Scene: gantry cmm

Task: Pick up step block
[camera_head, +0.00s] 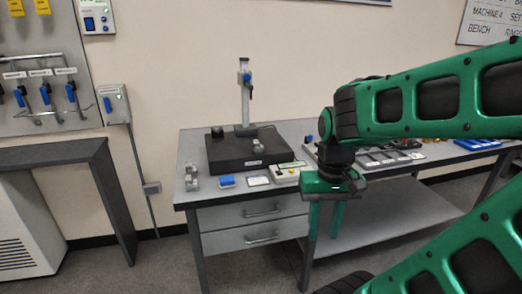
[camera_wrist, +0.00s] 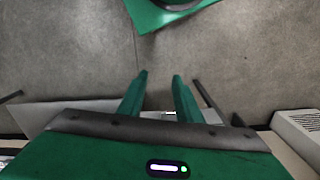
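My gripper (camera_head: 324,236) hangs in front of the workbench, fingers pointing down, below the level of its top. In the wrist view my gripper (camera_wrist: 160,76) shows two green fingers apart with nothing between them, over grey floor. Small silver metal pieces stand at the bench's left end, a rear one (camera_head: 190,169) and a front one (camera_head: 191,184). One of them may be the step block, but they are too small to tell. My gripper is well to their right and apart from them.
Trays lie behind my arm. A dark side table (camera_head: 50,154) stands left. Floor before the bench is open.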

